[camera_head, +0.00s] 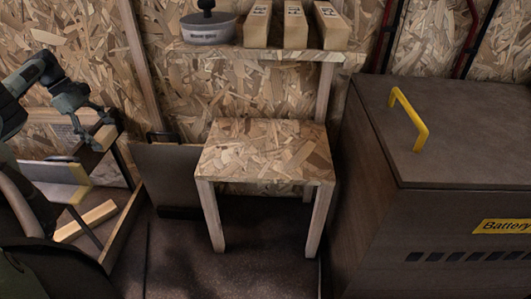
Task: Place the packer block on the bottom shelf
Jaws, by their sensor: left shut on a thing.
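My left gripper (92,118) is at the left of the head view, pointing down to the right. The block's far side is partly hidden. The bottom shelf appears to be the low chipboard surface (265,150) on pale legs, in the middle of the view. Its top is bare. The gripper and block are to the left of it, apart from it. My right gripper is not in view.
A large dark battery box (440,150) with a yellow handle (408,118) stands at right. A dark panel (170,172) stands left of the bottom shelf.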

